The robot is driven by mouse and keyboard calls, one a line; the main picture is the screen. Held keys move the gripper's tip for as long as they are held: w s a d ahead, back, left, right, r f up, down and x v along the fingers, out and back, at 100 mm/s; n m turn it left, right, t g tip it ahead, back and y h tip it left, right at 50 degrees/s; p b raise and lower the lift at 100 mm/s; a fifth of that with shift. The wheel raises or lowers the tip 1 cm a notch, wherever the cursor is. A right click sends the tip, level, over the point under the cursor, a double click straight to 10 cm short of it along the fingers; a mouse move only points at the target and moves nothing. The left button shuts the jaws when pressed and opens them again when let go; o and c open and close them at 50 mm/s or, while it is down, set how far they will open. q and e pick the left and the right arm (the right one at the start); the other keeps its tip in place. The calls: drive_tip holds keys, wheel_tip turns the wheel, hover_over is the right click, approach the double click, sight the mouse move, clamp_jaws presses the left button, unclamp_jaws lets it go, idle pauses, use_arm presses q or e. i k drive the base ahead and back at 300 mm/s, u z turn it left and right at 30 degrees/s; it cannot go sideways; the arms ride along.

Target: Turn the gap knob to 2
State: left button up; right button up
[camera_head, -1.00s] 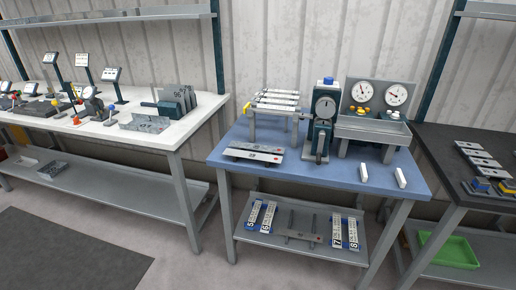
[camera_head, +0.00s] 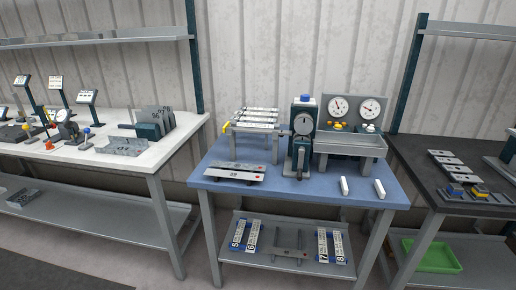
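A dark upright machine with a round grey dial or knob on its face (camera_head: 303,124) and a blue button on top (camera_head: 305,98) stands on the blue table (camera_head: 330,195). I cannot read any number at the dial, and I cannot tell for sure that it is the gap knob. A lever hangs at the front of the machine. To its right, a grey panel carries two white gauges (camera_head: 338,107) with yellow and white knobs below and a grey tray (camera_head: 350,143) in front. Neither of my grippers shows.
A rack of metal strips (camera_head: 256,118) and a flat plate (camera_head: 235,172) lie left of the machine. Two white blocks (camera_head: 379,188) stand at the table's right front. Numbered strips (camera_head: 246,235) lie on the shelf below. A white bench is left, a dark bench right.

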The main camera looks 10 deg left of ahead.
sight(304, 98)
drive_tip(key=k, duration=0.55)
drive_tip(key=u, duration=0.85)
drive_tip(key=i, duration=0.85)
drive_tip(key=u, duration=0.45)
drive_tip(key=i, duration=0.95)
drive_tip(key=z, duration=0.7)
drive_tip(key=i, duration=0.5)
drive_tip(key=z, duration=0.4)
